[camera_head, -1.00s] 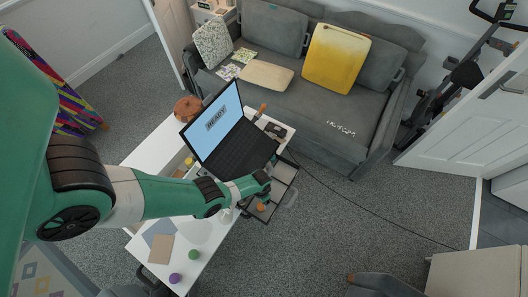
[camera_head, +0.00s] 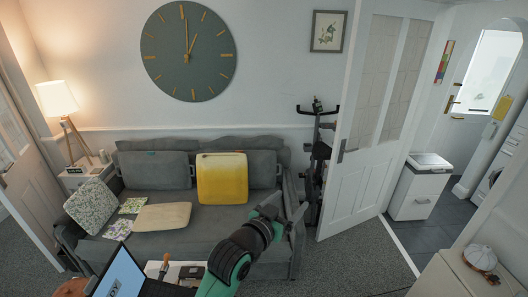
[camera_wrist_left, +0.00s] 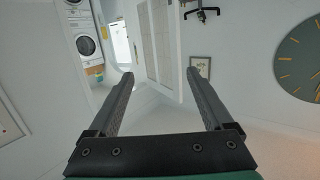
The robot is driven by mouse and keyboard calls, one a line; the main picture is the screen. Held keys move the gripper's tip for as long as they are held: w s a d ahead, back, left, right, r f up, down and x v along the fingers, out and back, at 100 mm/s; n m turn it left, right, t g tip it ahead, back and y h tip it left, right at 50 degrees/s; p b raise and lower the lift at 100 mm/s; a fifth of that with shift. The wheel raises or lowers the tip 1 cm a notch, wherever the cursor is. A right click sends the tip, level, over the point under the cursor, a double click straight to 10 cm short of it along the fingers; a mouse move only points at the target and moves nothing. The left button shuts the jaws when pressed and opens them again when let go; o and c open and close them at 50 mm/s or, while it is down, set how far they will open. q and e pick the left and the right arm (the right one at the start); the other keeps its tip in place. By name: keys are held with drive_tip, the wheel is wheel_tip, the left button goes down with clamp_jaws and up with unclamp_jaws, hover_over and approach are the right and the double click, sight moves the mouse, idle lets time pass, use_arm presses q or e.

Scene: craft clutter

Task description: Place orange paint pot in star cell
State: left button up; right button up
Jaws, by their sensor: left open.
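My left gripper (camera_head: 286,206) is raised in front of the right end of the sofa in the head view. In the left wrist view its two fingers (camera_wrist_left: 159,76) are spread wide with nothing between them. The orange paint pot and the star cell show in neither current view. Only the back edge of the table area shows at the bottom of the head view. My right gripper is not in view.
An open laptop (camera_head: 121,274) and an orange-brown upright item (camera_head: 165,264) stand at the bottom left. A grey sofa (camera_head: 225,225) with a yellow cushion (camera_head: 222,178) is behind. A white door (camera_head: 366,150) stands open at right. The air around the gripper looks clear.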

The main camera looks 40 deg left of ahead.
use_arm(q)
drive_tip(key=s+d+r+m+t+h, duration=0.1)
drive_tip(key=s+d+r+t, duration=0.2)
drive_tip(key=r, duration=0.7)
drive_tip(key=s+d+r+t, duration=0.3)
drive_tip(key=r, duration=0.7)
drive_tip(key=s+d+r+m+t+h, duration=0.1)
drive_tip(key=s+d+r+t+h, duration=0.2)
drive_tip(key=s+r, duration=1.1)
drive_tip(key=shift+s+d+r+t, duration=0.4)
drive_tip(key=shift+s+d+t, duration=0.35)
drive_tip(key=shift+t, duration=0.35)
